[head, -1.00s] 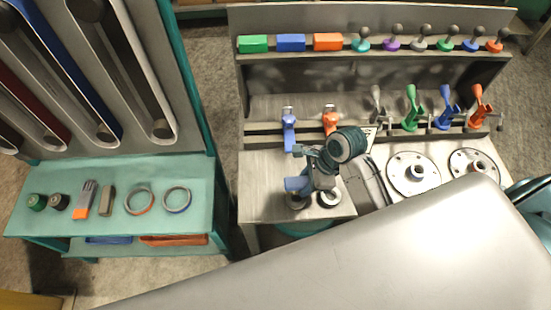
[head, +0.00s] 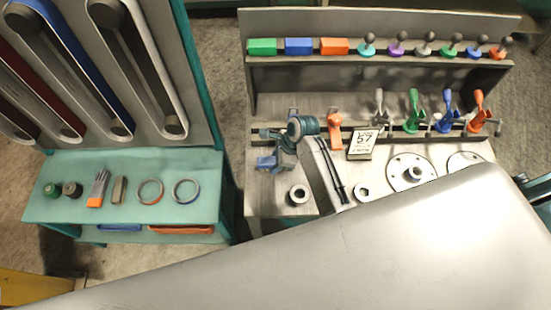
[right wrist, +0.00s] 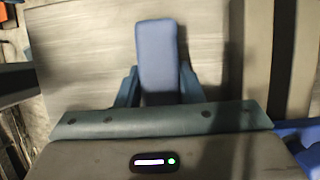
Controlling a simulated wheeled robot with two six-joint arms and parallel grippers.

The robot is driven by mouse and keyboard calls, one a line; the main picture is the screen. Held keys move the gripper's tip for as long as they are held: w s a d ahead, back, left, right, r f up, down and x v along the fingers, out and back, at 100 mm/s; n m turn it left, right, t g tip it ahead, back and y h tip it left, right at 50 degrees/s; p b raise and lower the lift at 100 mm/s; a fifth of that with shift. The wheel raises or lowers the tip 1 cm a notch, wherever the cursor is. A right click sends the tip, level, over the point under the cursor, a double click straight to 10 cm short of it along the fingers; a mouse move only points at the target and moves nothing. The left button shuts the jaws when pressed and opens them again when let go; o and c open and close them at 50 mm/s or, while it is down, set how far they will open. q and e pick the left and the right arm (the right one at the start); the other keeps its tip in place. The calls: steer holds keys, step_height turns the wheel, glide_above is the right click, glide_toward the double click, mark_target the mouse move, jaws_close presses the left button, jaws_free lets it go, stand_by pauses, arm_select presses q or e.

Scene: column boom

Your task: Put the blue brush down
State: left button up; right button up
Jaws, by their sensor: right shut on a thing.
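The blue brush (head: 266,163) is in my right gripper (head: 272,156), over the left front part of the grey bench (head: 265,200). In the right wrist view, the blue brush (right wrist: 158,58) shows as a blue block between the two teal fingers of the right gripper (right wrist: 157,88), which are shut on it. The pale bench top (right wrist: 85,55) lies behind it. I cannot tell whether the brush touches the bench top. My left gripper is not in view.
An orange tool (head: 335,132) and a sign marked 57 (head: 365,144) stand behind. Coloured blocks and knobs line the upper shelf (head: 400,62). A teal table (head: 130,195) with small items stands left.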

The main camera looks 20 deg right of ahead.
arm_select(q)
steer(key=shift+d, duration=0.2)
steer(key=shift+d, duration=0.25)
arm_select(e)
steer(key=o, duration=1)
steer(key=shift+f, duration=0.15)
steer(key=shift+c, duration=0.2)
steer(key=b+v, duration=0.3)
steer(key=v, duration=0.8)
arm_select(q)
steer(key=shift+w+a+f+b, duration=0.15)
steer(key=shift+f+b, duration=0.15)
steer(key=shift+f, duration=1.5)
arm_select(e)
steer(key=shift+s+d+r, duration=0.1)
steer(key=shift+d+r, duration=0.05)
steer(key=shift+r, duration=0.5)
